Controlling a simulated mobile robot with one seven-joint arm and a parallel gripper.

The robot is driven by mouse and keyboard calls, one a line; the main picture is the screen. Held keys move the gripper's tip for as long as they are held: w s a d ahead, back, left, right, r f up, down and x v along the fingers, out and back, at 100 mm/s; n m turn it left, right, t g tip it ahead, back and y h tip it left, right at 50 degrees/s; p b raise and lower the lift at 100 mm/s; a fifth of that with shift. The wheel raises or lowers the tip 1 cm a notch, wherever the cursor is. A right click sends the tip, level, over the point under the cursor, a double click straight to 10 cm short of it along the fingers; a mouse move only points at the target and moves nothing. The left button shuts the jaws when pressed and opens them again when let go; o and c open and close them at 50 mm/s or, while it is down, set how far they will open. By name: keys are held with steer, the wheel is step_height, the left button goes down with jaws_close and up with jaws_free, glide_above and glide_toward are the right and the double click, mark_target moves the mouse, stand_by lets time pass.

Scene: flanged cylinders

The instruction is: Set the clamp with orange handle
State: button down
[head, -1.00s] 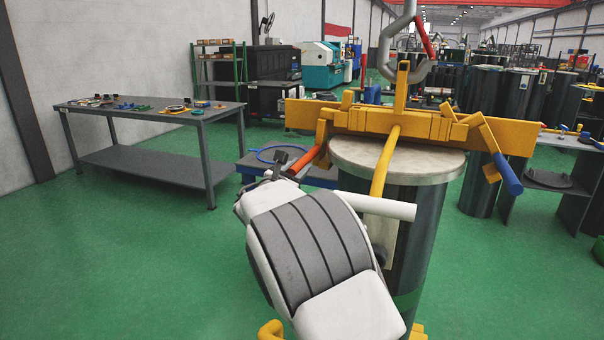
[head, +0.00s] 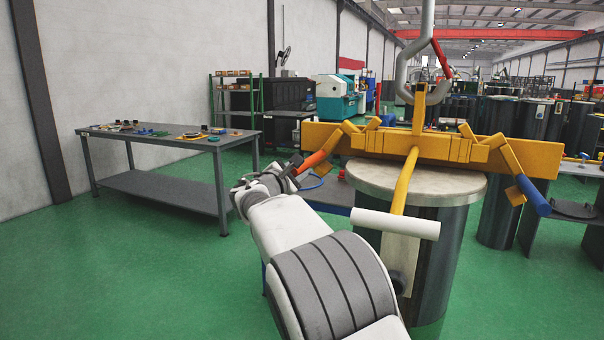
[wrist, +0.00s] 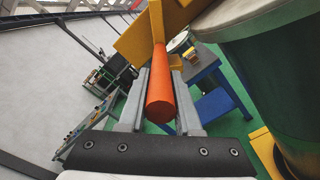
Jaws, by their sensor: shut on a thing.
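The orange handle (head: 312,163) belongs to a clamp arm on the left of the yellow lifting beam (head: 325,137). My gripper (head: 293,166) is shut on this handle. In the wrist view the orange handle (wrist: 160,92) lies between the two grey fingers of my gripper (wrist: 158,98), and its round end faces the camera. The handle runs up to a yellow arm. In the head view the handle slants up to the right, left of the cylinder's pale top flange (head: 415,182). A blue handle (head: 533,194) hangs down on the beam's right side.
A grey hook (head: 408,75) holds the beam from above. A white crossbar (head: 395,223) on a yellow bar stands out in front of the dark cylinder (head: 430,260). A workbench (head: 170,136) with tools stands at left. Green floor (head: 130,260) between is clear.

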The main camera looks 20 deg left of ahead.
steer(key=shift+r, duration=0.2)
steer(key=c, duration=0.6)
jaws_free()
steer(key=shift+a, duration=0.1)
steer(key=shift+f, duration=0.1)
steer(key=s+a, duration=0.2)
steer(key=s, duration=1.5)
steer(key=shift+s+a+b, duration=0.15)
steer(key=shift+a+b, duration=0.05)
steer(key=shift+b, duration=0.15)
